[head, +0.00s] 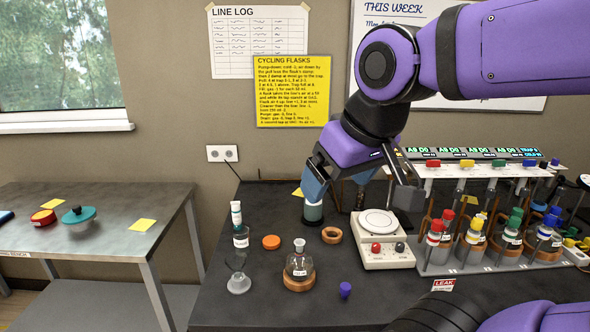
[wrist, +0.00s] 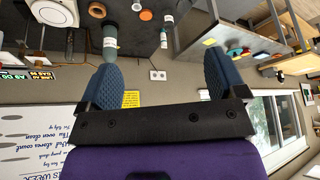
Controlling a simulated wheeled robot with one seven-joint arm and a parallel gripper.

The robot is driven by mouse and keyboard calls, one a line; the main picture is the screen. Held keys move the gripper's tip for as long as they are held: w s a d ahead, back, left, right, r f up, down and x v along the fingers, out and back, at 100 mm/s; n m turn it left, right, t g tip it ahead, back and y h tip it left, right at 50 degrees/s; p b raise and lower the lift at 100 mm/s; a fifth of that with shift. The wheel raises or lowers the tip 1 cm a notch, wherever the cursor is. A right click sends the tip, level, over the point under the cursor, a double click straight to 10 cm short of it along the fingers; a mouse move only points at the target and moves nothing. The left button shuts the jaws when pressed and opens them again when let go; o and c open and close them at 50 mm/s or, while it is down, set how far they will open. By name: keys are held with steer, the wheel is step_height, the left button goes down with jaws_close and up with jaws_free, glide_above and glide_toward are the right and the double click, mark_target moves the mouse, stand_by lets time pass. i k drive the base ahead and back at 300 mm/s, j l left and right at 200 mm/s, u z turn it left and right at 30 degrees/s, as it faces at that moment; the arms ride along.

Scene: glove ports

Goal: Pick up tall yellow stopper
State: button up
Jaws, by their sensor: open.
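Small yellow pieces (head: 571,242) lie at the far right of the dark bench in the head view. I cannot tell which, if either, is the tall yellow stopper. My gripper (head: 340,190) is above the back of the bench, left of the rack and well away from both. In the wrist view my gripper (wrist: 161,78) has its two blue fingers wide apart with nothing between them. No yellow stopper can be made out in the wrist view.
The rack (head: 485,262) holds several colour-capped vials. A white scale (head: 386,252) stands left of it. A teal bottle (head: 313,211) is near my gripper. A stoppered flask (head: 299,265), an orange disc (head: 271,242) and a purple stopper (head: 345,289) occupy the front left.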

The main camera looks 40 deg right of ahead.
mark_target(569, 242)
steer(key=j+z, duration=0.1)
steer(key=z, duration=2.35)
steer(key=l+z, duration=0.1)
steer(key=i+l+u, duration=0.2)
steer(key=l, duration=0.15)
steer(key=i+l+u, duration=0.15)
steer(key=l, duration=0.2)
steer(key=i+l+u, duration=0.2)
steer(key=l, duration=0.2)
steer(key=i+l+u, duration=0.15)
steer(key=l, duration=0.3)
steer(key=i+l+u, duration=0.2)
steer(key=l, duration=0.2)
steer(key=l+u, duration=0.15)
steer(key=l, duration=0.3)
steer(key=i, duration=0.05)
